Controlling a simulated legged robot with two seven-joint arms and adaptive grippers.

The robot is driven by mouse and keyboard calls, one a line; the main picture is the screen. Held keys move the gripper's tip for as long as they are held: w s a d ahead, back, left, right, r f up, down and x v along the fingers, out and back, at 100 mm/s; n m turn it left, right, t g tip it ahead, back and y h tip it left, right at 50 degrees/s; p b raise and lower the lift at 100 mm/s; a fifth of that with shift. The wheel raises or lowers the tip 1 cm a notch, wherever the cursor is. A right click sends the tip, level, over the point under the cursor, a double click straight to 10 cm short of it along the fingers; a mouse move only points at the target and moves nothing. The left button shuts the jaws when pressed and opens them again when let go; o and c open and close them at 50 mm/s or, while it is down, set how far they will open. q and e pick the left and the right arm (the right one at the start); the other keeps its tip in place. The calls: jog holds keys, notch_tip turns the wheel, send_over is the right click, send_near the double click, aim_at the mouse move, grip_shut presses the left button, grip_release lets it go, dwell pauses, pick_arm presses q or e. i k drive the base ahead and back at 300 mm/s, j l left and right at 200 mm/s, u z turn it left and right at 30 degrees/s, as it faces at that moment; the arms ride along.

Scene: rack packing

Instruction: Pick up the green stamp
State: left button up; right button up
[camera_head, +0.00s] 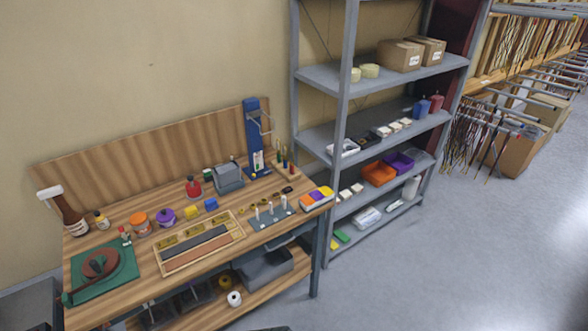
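I cannot tell for certain which thing is the green stamp. A small green-topped object (208,174) stands at the back of the wooden workbench (135,206), left of a grey box-shaped device (228,178). A small red and green item (125,235) is near the green mat (118,284) at the bench's left. Several small upright pieces with pale shafts (270,208) stand on a grey plate at the bench's right. Neither gripper is in view.
A grey metal shelf rack (345,110) stands right of the bench, holding cardboard boxes (400,55), an orange bin (379,173) and a purple bin (400,161). A wooden tray (238,231) lies mid-bench.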

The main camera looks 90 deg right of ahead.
aim_at(208, 175)
jog(key=z, duration=2.45)
